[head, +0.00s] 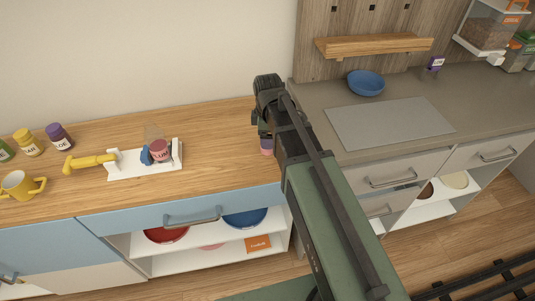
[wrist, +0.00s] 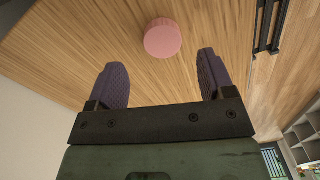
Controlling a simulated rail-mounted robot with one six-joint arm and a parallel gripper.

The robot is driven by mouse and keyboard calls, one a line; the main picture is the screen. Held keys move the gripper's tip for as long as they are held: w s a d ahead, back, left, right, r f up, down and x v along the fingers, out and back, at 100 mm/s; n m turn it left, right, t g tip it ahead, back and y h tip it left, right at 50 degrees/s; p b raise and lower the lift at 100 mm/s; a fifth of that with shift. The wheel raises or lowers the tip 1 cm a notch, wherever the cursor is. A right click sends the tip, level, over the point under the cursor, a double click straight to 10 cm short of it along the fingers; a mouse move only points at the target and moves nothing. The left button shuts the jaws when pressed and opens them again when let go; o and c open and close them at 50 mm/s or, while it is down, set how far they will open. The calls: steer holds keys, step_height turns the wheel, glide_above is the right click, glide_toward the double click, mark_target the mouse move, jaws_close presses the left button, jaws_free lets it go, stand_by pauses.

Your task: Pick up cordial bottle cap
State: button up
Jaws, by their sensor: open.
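A round pink cap (wrist: 163,38) lies on the wooden counter, seen from above in the wrist view. In the head view a small pink patch of the cap (head: 267,151) shows on the counter near its right end, just below my gripper and partly hidden by it. My gripper (wrist: 162,58) is open, with its two purple fingers apart and nothing between them. The cap is beyond the fingertips, roughly centred between them and apart from both.
A white stand (head: 130,168) with a yellow crank handle and a pink-labelled jar stands left on the counter. A yellow mug (head: 18,185) and several small jars are further left. A blue bowl (head: 366,83) sits on the grey counter at right. The wood around the cap looks clear.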

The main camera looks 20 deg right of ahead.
step_height(320, 180, down, 5)
steer(key=b, duration=0.5)
steer(key=shift+s+f, duration=0.15)
steer(key=shift+f, duration=0.05)
steer(key=shift+r, duration=0.25)
steer(key=c, duration=1)
